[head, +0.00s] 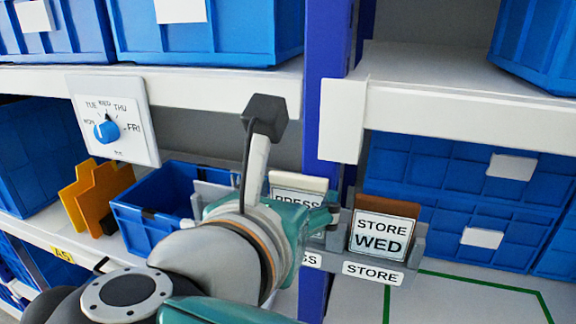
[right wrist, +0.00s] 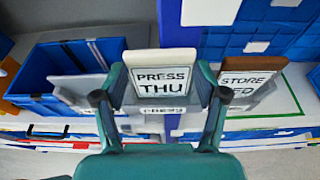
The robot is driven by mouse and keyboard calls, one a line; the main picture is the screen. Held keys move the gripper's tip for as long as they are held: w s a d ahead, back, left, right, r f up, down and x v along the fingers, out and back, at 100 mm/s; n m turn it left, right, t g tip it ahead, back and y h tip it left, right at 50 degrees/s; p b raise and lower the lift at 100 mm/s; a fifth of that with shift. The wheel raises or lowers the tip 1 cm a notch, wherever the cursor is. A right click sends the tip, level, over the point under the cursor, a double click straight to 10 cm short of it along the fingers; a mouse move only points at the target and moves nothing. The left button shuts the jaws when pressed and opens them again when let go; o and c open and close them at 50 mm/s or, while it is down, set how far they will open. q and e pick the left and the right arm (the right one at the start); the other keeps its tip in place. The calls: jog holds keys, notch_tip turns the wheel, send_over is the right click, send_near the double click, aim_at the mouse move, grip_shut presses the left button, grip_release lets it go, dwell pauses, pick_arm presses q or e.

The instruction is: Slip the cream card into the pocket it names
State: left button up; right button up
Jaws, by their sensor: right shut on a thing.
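The cream card (right wrist: 160,62) reads PRESS THU in the right wrist view; its top edge also shows in the head view (head: 297,181), where my gripper hides its lower part. My right gripper (right wrist: 160,95) is shut on the card, one finger at each side, and the card is upright. The pocket label PRESS (right wrist: 163,109) shows just below the card. I cannot tell how far the card is inside that pocket. A brown-backed card reading STORE WED (head: 380,235) stands in the pocket labelled STORE (head: 372,272) to the right. My left gripper is out of view.
A rotary switch (head: 106,130) with a blue knob and weekday names is on a white plate at the upper left. An open blue bin (head: 150,228) and yellow-orange pieces (head: 85,195) are on the shelf to the left. A blue upright post (head: 325,60) rises behind the pockets.

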aim_at(302, 111)
jog(key=o, duration=1)
jog(key=shift+r, duration=4.95)
